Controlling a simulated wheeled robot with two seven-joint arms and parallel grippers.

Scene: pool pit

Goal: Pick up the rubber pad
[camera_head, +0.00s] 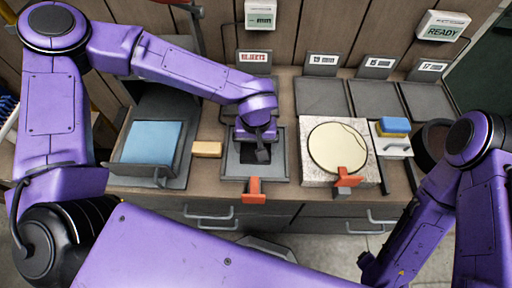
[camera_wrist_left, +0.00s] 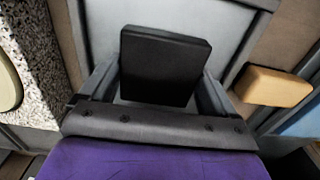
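The black rubber pad (camera_wrist_left: 165,65) is a flat square block, seen in the left wrist view with its thick edge showing. My left gripper (camera_wrist_left: 160,82) has one grey finger on each side of it. The fingers are well apart and lie close to the pad's side edges; whether they press on it I cannot tell. In the head view my left gripper (camera_head: 260,150) points down into a grey tray (camera_head: 228,168) with a dark square inside, and its hand partly covers that square. The right gripper is not in view.
A tan block (camera_head: 207,149) and a holder with a blue pad (camera_head: 151,142) stand left of the tray. A cream disc (camera_head: 337,146) on a speckled slab (camera_head: 310,175) is to the right. An orange clamp (camera_head: 253,190) sits at the tray's front. Several labelled grey trays line the back.

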